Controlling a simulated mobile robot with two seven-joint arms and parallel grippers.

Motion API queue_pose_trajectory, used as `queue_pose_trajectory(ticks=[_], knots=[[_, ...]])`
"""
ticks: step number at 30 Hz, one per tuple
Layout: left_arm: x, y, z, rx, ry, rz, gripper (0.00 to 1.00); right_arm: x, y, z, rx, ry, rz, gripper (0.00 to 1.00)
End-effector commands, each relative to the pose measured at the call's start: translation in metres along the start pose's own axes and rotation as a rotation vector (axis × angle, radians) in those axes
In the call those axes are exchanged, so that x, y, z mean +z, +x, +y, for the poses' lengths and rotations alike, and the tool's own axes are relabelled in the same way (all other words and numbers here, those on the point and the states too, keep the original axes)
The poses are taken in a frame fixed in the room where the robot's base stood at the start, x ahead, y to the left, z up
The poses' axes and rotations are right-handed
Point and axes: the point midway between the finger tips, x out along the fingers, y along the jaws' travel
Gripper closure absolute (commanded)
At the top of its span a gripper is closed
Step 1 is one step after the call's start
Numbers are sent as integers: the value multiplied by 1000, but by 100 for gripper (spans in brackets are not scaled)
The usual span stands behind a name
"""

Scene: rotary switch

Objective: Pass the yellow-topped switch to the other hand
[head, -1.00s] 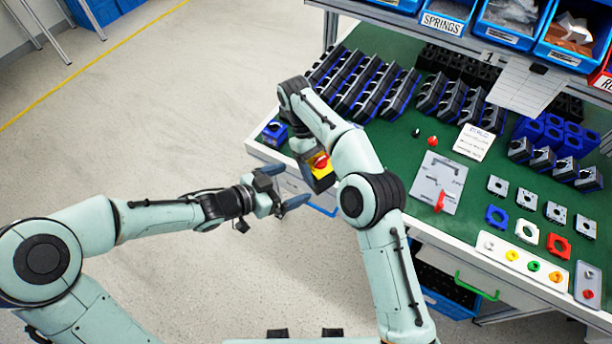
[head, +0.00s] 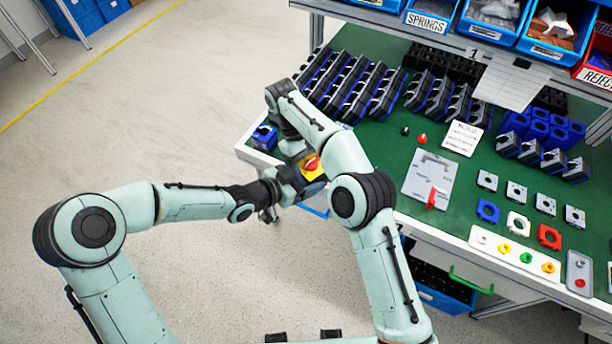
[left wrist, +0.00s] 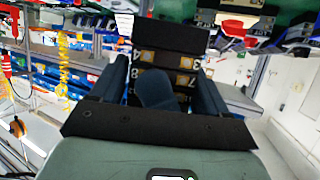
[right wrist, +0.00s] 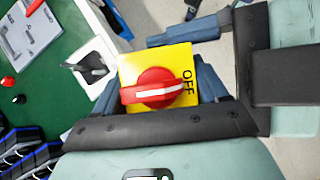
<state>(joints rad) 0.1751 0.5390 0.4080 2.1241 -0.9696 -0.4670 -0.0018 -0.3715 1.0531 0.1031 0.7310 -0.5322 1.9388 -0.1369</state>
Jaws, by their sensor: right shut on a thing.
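The yellow-topped switch (head: 314,172) has a red knob, and its yellow face with "OFF" shows in the right wrist view (right wrist: 183,62). My right gripper (right wrist: 158,80) is shut on the switch, with one blue finger on each side. My left gripper (head: 295,186) is at the switch from the left side. In the left wrist view its blue fingers (left wrist: 160,75) stand open on both sides of the switch's dark, numbered terminal body (left wrist: 172,60). A blue finger of my right gripper crosses in front of that body. Finger contact on the left is unclear.
The green workbench (head: 385,150) lies to the right, with racks of dark switch bodies (head: 360,85). A grey plate with a red lever (head: 430,178) and loose coloured parts lie on it. A blue part (head: 265,137) sits at the bench's left corner. Open floor lies left.

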Motion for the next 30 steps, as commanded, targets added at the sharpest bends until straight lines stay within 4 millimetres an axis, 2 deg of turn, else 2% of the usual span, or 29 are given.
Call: queue_pose_trajectory(ticks=[1, 3, 4, 5, 6, 7, 16, 20, 22, 23, 26, 30], knots=[[0, 0, 1, 3, 1, 0, 44, 0, -1, 0, 1, 1, 4, 68], [0, 0, 2, 3, 1, 0, 67, 0, -1, 0, 1, 1, 5, 68], [0, 0, 2, 4, 1, 0, 68, -1, -1, 0, 1, 1, 5, 68], [-1, 0, 2, 4, 2, 2, 68, -1, -1, 0, 1, 1, 6, 21], [-1, 0, 2, 5, 2, 2, 68, -1, -1, 0, 1, 2, 5, 8], [-1, 0, 2, 4, 2, 2, 68, -1, -1, 0, 1, 2, 5, 0], [-1, 0, 0, 1, 1, 3, 68, 1, -6, 0, 5, 1, 20, 0], [0, 0, 0, 1, -1, 0, 68, 8, -36, 2, 34, 19, 115, 0], [0, 0, 1, 2, 0, 0, 68, 11, -62, 5, 51, 28, 231, 0], [0, 0, 1, 2, 0, 1, 68, 5, -70, 7, 45, 19, 304, 0], [-1, 0, 1, 2, 1, 1, 68, -31, -78, 5, -18, -39, 526, 0], [-1, 0, 1, 2, 1, 2, 68, -69, -116, -4, -110, -95, 873, 0]])
